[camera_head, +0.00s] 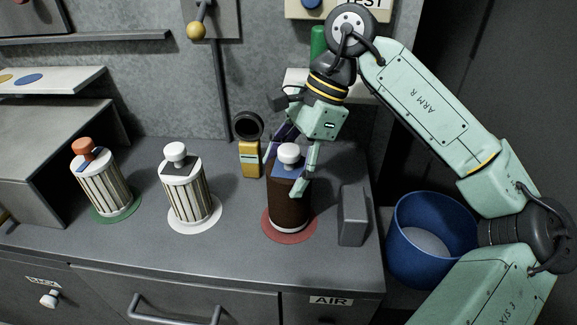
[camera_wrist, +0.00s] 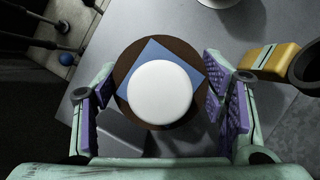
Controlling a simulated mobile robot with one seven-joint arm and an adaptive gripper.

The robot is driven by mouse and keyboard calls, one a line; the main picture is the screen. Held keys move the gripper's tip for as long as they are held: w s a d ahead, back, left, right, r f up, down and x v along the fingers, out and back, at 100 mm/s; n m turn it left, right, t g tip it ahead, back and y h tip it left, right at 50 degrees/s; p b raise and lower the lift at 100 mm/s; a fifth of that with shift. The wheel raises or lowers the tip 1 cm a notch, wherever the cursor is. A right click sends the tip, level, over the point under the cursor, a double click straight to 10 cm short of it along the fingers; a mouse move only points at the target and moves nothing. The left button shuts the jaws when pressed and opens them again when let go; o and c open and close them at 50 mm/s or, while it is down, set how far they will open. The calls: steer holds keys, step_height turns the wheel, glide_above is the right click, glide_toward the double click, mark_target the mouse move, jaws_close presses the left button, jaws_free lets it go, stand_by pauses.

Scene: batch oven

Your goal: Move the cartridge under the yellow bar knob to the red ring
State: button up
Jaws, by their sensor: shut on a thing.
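The brown cartridge (camera_head: 288,195) with a white round knob (camera_head: 290,153) and a blue square on top stands upright within the red ring (camera_head: 268,226). My gripper (camera_head: 291,180) reaches down from above and is shut on this cartridge, one finger on each side. In the wrist view, the white knob (camera_wrist: 160,92) and brown top sit between the purple pads. The yellow knob (camera_head: 196,31) is on a bar on the wall plate, above the middle of the counter. A ribbed pale cartridge (camera_head: 187,200) with a white knob stands on the white ring (camera_head: 211,222) below it.
A ribbed cartridge (camera_head: 101,190) with an orange knob stands on the green ring (camera_head: 127,212). A yellow device with a black ring (camera_head: 250,160) stands behind the red ring. A grey block (camera_head: 353,215) stands close on its right. A blue bin (camera_head: 408,263) is beyond the counter's right edge.

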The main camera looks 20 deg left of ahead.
steer(key=shift+f+b, duration=0.55)
steer(key=shift+f, duration=0.05)
stand_by(0.3)
steer(key=o, duration=2)
steer(key=shift+r, duration=0.1)
steer(key=v, duration=1.2)
